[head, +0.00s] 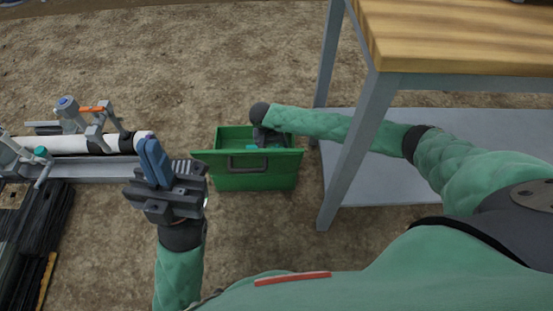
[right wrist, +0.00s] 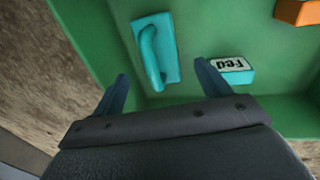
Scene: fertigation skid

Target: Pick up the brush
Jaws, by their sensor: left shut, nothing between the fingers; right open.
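The brush (right wrist: 172,48) appears as a teal block with a curved loop handle, lying in the green bin (head: 229,180). In the right wrist view it lies beyond and between my two fingertips. My right gripper (right wrist: 162,80) is open with nothing between its fingers. In the head view, my right arm reaches over the bin from the right, and its hand hides much of the inside. My left gripper (head: 154,161) is shut and empty, raised left of the bin.
In the right wrist view, a small teal block with a "Fed" label (right wrist: 232,66) and an orange block (right wrist: 298,12) are also in the bin. A wood-topped table (head: 460,40) with a lower shelf stands right. A white pipe assembly (head: 70,145) lies left.

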